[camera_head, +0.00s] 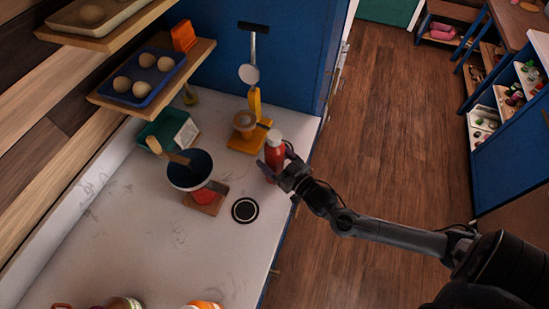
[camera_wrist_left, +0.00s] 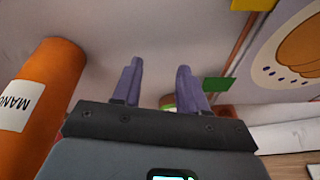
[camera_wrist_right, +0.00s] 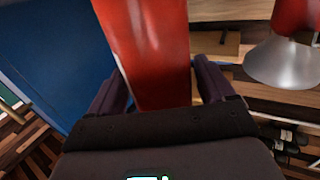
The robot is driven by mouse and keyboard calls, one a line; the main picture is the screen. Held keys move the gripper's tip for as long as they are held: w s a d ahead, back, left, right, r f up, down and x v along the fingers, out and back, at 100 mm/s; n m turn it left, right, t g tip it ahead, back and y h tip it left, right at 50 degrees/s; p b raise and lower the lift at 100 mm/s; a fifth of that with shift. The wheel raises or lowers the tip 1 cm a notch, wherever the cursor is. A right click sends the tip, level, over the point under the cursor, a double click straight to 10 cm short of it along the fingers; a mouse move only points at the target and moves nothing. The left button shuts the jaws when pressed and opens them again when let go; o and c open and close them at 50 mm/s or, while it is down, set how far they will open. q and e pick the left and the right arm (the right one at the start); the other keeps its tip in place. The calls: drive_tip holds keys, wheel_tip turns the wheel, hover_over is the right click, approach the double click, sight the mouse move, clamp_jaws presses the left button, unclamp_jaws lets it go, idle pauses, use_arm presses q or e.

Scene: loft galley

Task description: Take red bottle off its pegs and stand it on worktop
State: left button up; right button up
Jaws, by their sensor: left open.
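The red bottle (camera_head: 276,152) with a white cap is upright over the worktop (camera_head: 150,240), near its right edge. I cannot tell whether its base touches the worktop. My right gripper (camera_head: 278,168) is around the bottle, with a finger on each side. In the right wrist view the bottle (camera_wrist_right: 150,45) fills most of the space between the fingers (camera_wrist_right: 158,75), which look closed on it. My left gripper (camera_wrist_left: 160,68) is open and empty, and shows only in the left wrist view. I cannot make out the pegs.
A dark round coaster (camera_head: 245,210) lies left of the bottle. A yellow press (camera_head: 250,130) stands behind it. A blue bowl (camera_head: 190,172) and a green box (camera_head: 158,130) are farther left. An orange container (camera_wrist_left: 40,95) is beside my left gripper. Bare worktop lies at front left.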

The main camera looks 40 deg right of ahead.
drive_tip(key=shift+o, duration=1)
use_arm(q)
drive_tip(key=shift+d, duration=0.1)
use_arm(e)
drive_tip(key=shift+s+f, duration=0.1)
drive_tip(key=shift+f, duration=0.05)
